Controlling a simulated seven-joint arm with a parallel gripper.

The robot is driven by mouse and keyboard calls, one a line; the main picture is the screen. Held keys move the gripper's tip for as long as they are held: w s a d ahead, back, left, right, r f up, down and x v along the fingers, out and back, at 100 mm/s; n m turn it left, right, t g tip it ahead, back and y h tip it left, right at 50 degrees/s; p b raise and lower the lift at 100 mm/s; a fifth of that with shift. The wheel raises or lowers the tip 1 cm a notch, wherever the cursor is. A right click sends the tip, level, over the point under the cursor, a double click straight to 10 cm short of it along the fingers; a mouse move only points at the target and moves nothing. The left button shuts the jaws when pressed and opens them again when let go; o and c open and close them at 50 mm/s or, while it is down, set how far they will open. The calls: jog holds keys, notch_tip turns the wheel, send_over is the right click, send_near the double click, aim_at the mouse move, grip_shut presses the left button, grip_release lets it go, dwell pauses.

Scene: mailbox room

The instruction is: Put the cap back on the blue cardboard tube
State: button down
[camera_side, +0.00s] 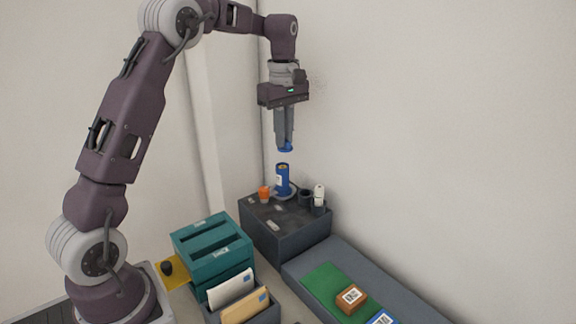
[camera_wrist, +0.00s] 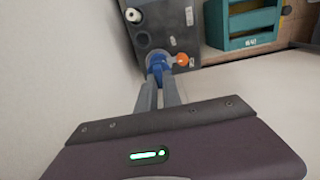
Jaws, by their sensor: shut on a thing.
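The blue cardboard tube (camera_side: 282,180) stands upright on the dark cabinet top, with a pale label and its open upper end showing. My gripper (camera_side: 285,146) points straight down above the tube and is shut on the blue cap (camera_side: 286,148). In the side view a clear gap shows between the cap and the tube's top. In the wrist view my gripper (camera_wrist: 160,84) reaches toward a blue shape; cap and tube overlap there, so I cannot tell their exact alignment.
The dark cabinet (camera_side: 284,242) also bears an orange item (camera_side: 264,193), dark cups and a white roll (camera_side: 319,192). Teal trays (camera_side: 212,250) and a letter holder stand in front. A grey bench (camera_side: 330,262) with a green mat and parcels lies right. Walls stand close behind.

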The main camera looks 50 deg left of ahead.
jog(key=shift+w+a+f, duration=0.1)
jog(key=shift+a+f, duration=0.25)
jog(key=shift+f, duration=0.5)
jog(key=shift+w+a+f, duration=0.15)
jog(key=shift+a+f, duration=0.2)
jog(key=shift+f, duration=0.55)
jog(key=shift+w+a+f, duration=0.1)
jog(key=shift+a+f, duration=0.25)
jog(key=shift+f, duration=0.5)
jog(key=shift+f, duration=0.15)
jog(key=c, duration=0.9)
grip_release()
jog(key=shift+c, duration=0.2)
